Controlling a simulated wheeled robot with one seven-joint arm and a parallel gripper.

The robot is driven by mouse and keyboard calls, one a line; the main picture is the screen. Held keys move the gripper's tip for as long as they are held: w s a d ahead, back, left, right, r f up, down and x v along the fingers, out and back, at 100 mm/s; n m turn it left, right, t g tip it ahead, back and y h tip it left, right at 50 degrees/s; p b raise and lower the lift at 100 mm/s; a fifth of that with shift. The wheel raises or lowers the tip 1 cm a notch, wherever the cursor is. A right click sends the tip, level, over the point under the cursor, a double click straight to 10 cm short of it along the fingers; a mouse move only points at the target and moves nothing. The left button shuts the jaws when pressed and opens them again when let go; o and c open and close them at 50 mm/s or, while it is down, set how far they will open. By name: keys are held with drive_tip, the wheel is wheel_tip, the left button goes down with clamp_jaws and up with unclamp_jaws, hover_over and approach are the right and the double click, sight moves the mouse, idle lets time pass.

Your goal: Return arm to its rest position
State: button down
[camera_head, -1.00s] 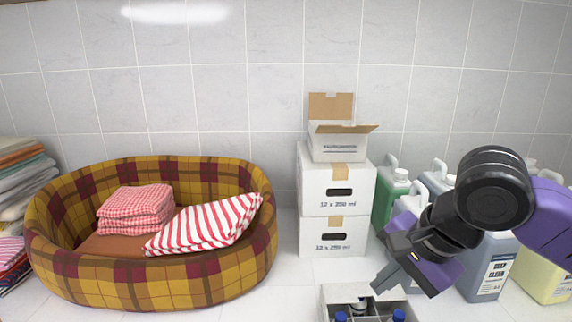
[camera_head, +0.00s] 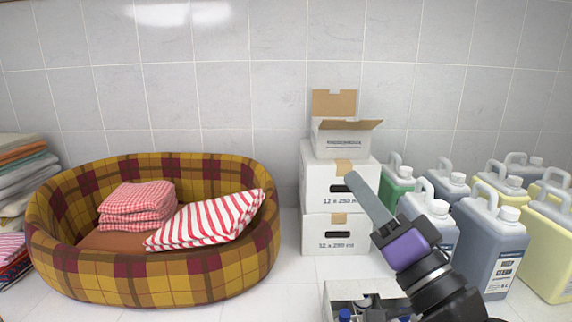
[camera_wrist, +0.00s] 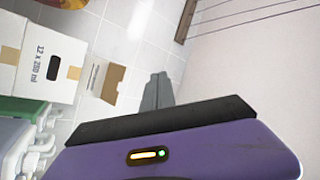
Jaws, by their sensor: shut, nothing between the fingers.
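My gripper (camera_head: 366,191) is in front of the stacked white boxes in the head view, pointing up and to the left. Its grey fingers are together and hold nothing. The fingers also show in the wrist view (camera_wrist: 157,92), closed, beyond the purple gripper body. My black wrist and forearm run down to the lower right of the head view. The gripper appears clear of the boxes and jugs, though its exact distance from them is hard to tell.
A plaid pet bed (camera_head: 150,287) holds folded checked towels (camera_head: 137,204) and a striped cushion (camera_head: 207,220). White boxes (camera_head: 336,233) are stacked at centre, an open one (camera_head: 345,143) on top. Several jugs (camera_head: 490,240) stand right. A divided crate (camera_head: 335,291) with bottles is in front.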

drive_tip(key=s+d+f+m+t+h+b, duration=0.1)
drive_tip(key=s+d+f+m+h, duration=0.1)
drive_tip(key=s+d+f+h, duration=0.5)
drive_tip(key=s+d+f+m+t+h+b, duration=0.1)
drive_tip(key=s+d+f+h, duration=0.1)
drive_tip(key=s+f+h, duration=0.6)
drive_tip(key=s+f+n+g+y+b, duration=0.3)
drive_tip(key=s+f+n+g+y, duration=0.2)
drive_tip(key=s+f, duration=1.8)
drive_tip(key=s+n+g, duration=0.2)
drive_tip(key=shift+f+g, duration=0.15)
drive_tip(key=shift+g, duration=0.25)
